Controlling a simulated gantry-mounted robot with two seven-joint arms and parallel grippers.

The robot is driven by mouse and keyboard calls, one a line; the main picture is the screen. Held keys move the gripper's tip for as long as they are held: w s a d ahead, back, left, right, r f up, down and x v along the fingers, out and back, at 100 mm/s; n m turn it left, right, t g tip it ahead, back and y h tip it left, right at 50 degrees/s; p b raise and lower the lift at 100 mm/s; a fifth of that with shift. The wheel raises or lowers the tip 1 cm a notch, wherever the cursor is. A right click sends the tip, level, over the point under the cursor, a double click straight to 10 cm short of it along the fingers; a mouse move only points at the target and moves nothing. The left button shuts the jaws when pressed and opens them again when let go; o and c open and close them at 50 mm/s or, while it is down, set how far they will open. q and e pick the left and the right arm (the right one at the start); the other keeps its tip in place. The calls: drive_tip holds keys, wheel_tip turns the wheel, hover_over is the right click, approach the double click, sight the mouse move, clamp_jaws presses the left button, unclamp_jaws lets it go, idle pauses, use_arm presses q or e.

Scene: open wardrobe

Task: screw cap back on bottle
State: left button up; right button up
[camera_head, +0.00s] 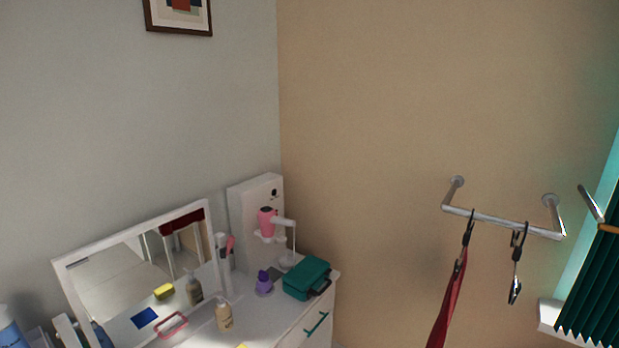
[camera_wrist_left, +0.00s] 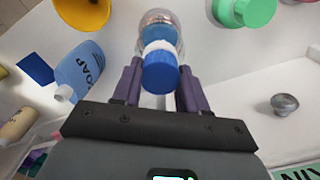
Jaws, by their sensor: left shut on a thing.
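In the left wrist view my left gripper (camera_wrist_left: 160,75) has its two purple fingers on either side of a blue cap (camera_wrist_left: 161,74) and is shut on it. Just beyond the cap is a clear, rounded bottle (camera_wrist_left: 158,20) with blue inside and a white band at its near end. The cap overlaps the bottle in this view; I cannot tell whether its threads are engaged. The lower part of the bottle is hard to make out. Neither gripper shows in the head view, and the bottle cannot be picked out there.
In the wrist view a blue soap bottle (camera_wrist_left: 85,72) and yellow object (camera_wrist_left: 84,12) are left; a green container (camera_wrist_left: 247,10) and grey knob (camera_wrist_left: 285,103) are right. The head view shows a mirror (camera_head: 135,270), tan bottle (camera_head: 224,318), teal case (camera_head: 306,278) and hanging rail (camera_head: 500,222).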

use_arm(q)
drive_tip(key=m, duration=0.3)
drive_tip(key=shift+f+m+b, duration=0.15)
drive_tip(key=shift+m+b, duration=0.15)
drive_tip(key=shift+b, duration=0.1)
drive_tip(key=m+b, duration=0.1)
drive_tip(key=m, duration=0.3)
drive_tip(key=m+b, duration=0.2)
drive_tip(key=m, duration=0.2)
drive_tip(key=m+b, duration=0.2)
drive_tip(key=m, duration=0.3)
drive_tip(key=o, duration=1.2)
drive_tip(key=shift+c, duration=0.4)
